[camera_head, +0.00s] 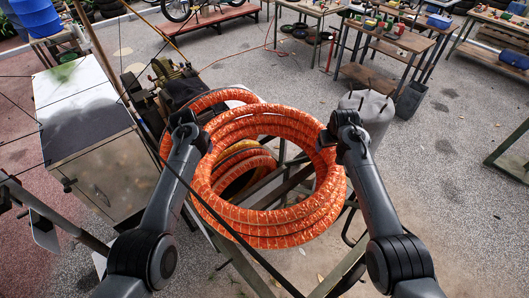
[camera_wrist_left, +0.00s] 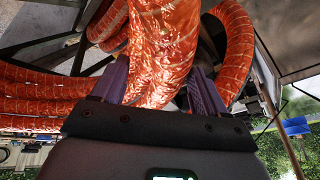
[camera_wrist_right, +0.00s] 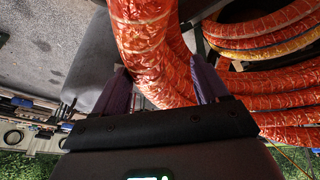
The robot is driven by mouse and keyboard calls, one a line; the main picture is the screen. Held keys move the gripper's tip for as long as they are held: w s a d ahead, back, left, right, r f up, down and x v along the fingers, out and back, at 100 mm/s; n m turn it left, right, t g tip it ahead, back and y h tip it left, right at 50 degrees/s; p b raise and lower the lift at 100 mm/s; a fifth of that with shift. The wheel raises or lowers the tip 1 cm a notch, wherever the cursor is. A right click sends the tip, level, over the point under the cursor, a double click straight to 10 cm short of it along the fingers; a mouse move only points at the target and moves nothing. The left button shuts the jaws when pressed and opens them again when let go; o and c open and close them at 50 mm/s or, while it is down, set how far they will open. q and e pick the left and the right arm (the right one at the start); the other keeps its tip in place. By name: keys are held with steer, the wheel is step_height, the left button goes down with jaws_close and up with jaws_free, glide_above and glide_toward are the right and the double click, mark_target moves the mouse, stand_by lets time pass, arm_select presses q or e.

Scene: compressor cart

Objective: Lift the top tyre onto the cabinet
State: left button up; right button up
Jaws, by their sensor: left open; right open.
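No plain black tyre shows in the middle; a stack of orange, wrapped, hose-like rings (camera_head: 268,232) lies there on a metal frame. My left gripper (camera_head: 190,128) is at the ring's left side, and my right gripper (camera_head: 335,130) is at its right side. In the left wrist view the open fingers (camera_wrist_left: 160,88) stand either side of an orange tube (camera_wrist_left: 166,45). In the right wrist view the open fingers (camera_wrist_right: 160,90) also straddle an orange tube (camera_wrist_right: 150,40). Contact cannot be told. The cabinet (camera_head: 82,100), a pale box with a flat top, stands at the left.
More orange and yellow coils (camera_head: 245,165) lie inside the ring. Dark machinery (camera_head: 165,80) stands between cabinet and ring. A grey cylinder (camera_head: 372,108) stands behind my right gripper. Workbenches (camera_head: 400,40) are at the back right. Open grey floor (camera_head: 455,150) lies to the right.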

arm_select(q)
steer(key=shift+w+f, duration=0.1)
steer(key=shift+f, duration=0.35)
arm_select(e)
steer(key=shift+w+f, duration=0.1)
steer(key=shift+f, duration=0.3)
arm_select(q)
jaws_close()
arm_select(e)
jaws_close()
